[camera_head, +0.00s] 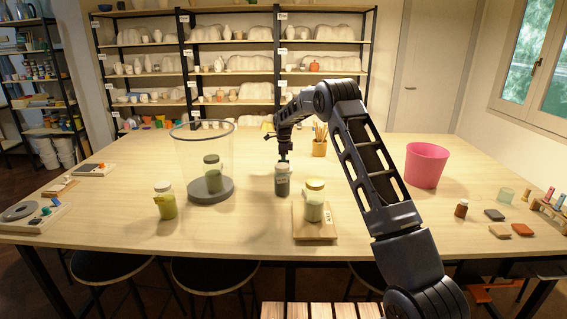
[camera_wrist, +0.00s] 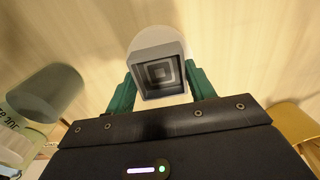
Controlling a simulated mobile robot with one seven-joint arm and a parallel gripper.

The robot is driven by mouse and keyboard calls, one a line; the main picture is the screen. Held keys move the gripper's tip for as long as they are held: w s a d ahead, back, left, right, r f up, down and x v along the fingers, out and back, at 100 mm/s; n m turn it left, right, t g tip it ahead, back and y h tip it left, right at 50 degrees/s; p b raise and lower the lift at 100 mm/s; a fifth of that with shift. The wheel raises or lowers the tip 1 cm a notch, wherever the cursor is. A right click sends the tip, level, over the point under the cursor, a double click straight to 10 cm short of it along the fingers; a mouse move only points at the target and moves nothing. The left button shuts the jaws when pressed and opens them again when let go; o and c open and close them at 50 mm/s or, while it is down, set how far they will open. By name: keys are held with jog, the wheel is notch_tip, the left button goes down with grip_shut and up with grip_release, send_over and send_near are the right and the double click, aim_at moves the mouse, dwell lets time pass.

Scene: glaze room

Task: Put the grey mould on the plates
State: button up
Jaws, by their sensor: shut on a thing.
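My gripper (camera_head: 284,157) is over the middle of the table, just above a jar with a white lid and dark grey contents (camera_head: 282,186). In the wrist view its two green fingers (camera_wrist: 162,88) are closed on both sides of the grey mould (camera_wrist: 160,70), a small square block with nested square steps. A pale round disc (camera_wrist: 155,34) shows behind the mould, and I cannot tell whether they touch. In the head view the mould is too small or hidden to make out. I cannot tell which things are the plates.
A clear cylinder (camera_head: 180,165) with a jar inside and a yellow-green jar (camera_head: 166,206) stand left. A gold-lidded jar (camera_head: 314,207) stands on a wooden board (camera_head: 315,232).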

jog(key=shift+f, duration=0.2)
jog(key=o, duration=1)
notch_tip(320, 180, up, 12)
jog(key=shift+r, duration=0.2)
